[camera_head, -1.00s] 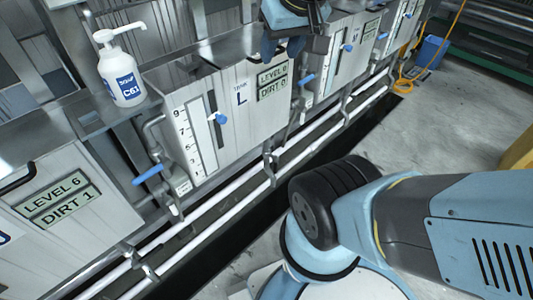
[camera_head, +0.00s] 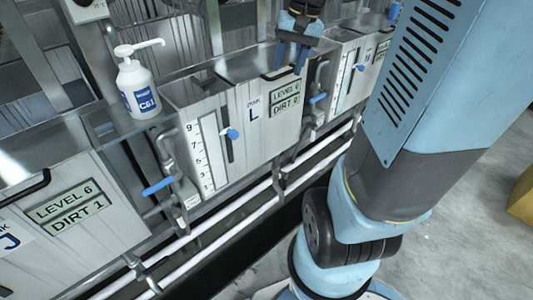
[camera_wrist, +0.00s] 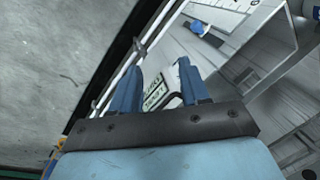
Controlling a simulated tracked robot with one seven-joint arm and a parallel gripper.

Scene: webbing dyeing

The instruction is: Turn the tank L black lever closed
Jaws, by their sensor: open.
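Tank L (camera_head: 270,150) is the grey metal tank in the middle of the head view, with a white "L" label and a level and dirt sign. My gripper (camera_head: 291,68) hangs above its right front rim, open, with its blue fingers pointing down. In the wrist view my gripper (camera_wrist: 157,66) has the sign (camera_wrist: 153,92) showing between its apart fingers, with nothing held. A blue knob (camera_head: 231,134) sits on the gauge slot of tank L. A blue handle (camera_head: 158,186) is on the pipe left of it.
A white pump bottle (camera_head: 137,90) stands on the ledge left of tank L. Tank J (camera_head: 75,235) is at the lower left, with a black bar at its rim. White pipes (camera_head: 240,214) run below. Grey floor is at the right.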

